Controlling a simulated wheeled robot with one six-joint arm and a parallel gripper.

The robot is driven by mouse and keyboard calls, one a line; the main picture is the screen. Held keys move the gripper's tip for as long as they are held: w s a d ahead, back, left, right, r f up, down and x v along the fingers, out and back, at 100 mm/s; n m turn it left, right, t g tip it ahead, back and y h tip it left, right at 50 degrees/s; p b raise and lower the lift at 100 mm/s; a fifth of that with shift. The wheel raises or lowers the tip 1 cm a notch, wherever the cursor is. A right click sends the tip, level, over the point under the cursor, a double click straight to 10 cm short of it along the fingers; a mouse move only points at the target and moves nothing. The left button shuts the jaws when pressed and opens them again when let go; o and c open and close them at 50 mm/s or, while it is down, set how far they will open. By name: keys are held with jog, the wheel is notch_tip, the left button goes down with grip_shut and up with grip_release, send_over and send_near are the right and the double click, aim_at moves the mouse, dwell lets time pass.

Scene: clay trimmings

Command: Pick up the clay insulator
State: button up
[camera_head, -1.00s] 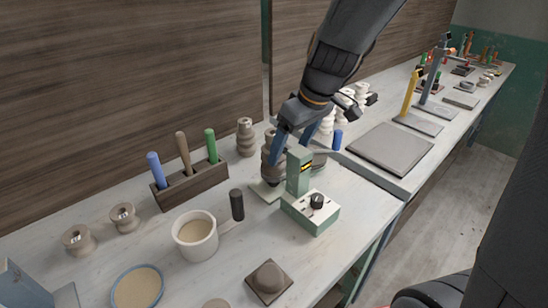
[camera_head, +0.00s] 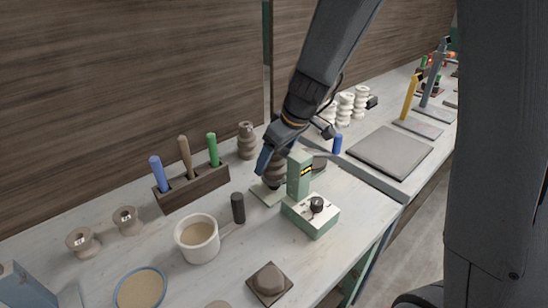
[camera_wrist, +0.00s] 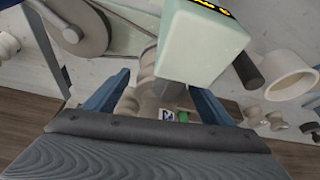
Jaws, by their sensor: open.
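A brown ribbed clay insulator (camera_head: 277,172) stands upright on the plate of a pale green bench device (camera_head: 300,178), partly hidden by my gripper and the device's column. My gripper (camera_head: 272,155) is open at the insulator, with one blue finger on its left side in the head view. In the wrist view the insulator (camera_wrist: 148,88) shows between the two blue fingers of my gripper (camera_wrist: 160,88). I cannot tell whether the fingers touch it. A similar insulator (camera_head: 246,141) stands on the bench behind, to the left.
The device's green head (camera_wrist: 203,45) is close to the fingers in the wrist view. A tool rack (camera_head: 192,186), a black cylinder (camera_head: 238,206) and a cream mug (camera_head: 197,238) stand to the left. White insulators (camera_head: 345,106) stand behind right.

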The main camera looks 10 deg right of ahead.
jog(key=shift+w+a+f, duration=0.1)
jog(key=shift+f, duration=0.2)
jog(key=c, duration=1.6)
